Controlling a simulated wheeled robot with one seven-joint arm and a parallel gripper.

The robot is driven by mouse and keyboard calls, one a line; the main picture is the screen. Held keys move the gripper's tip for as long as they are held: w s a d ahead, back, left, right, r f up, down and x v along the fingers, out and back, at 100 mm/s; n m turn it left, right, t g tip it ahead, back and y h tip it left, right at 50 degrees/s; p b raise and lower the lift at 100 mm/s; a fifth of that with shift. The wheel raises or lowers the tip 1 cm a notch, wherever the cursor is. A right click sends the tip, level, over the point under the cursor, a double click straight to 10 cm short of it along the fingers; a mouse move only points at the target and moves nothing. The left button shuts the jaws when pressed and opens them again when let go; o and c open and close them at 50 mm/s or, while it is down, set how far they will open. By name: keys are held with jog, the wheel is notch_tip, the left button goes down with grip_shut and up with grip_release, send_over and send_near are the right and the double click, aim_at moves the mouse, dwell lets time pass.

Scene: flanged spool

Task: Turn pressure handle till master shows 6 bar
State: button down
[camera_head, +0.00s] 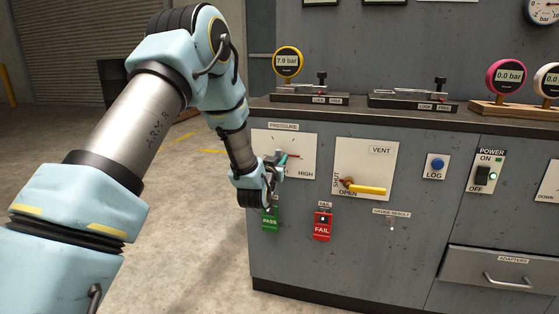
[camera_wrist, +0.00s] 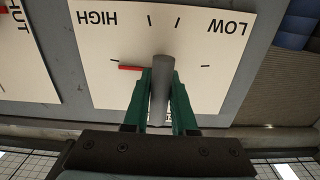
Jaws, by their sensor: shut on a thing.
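The pressure panel (camera_head: 302,140) is a white plate on the bench front, with LOW, HIGH and tick marks in the upside-down wrist view (camera_wrist: 110,48). Its grey pressure handle (camera_wrist: 161,75) stands between the green fingers of my gripper (camera_wrist: 161,98), which is shut on it. A red pointer (camera_wrist: 130,68) by the handle points to a tick on the HIGH side. In the head view my gripper (camera_head: 272,176) hides part of the panel. A yellow-rimmed gauge (camera_head: 288,61) above the panel reads 7.9 bar; no master label is legible.
Right of the panel is the vent plate (camera_head: 378,155) with a yellow lever (camera_head: 366,190). Below are a green PASS tag (camera_head: 269,219) and a red FAIL tag (camera_head: 322,227). A pink gauge (camera_head: 507,76) reads 0.0 bar. Open floor lies left of the bench.

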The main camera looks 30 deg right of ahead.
jog(key=shift+w+a, duration=0.1)
dwell(0.5)
jog(key=shift+c, duration=1.6)
grip_release()
jog(key=v, duration=1.1)
jog(key=shift+c, duration=0.2)
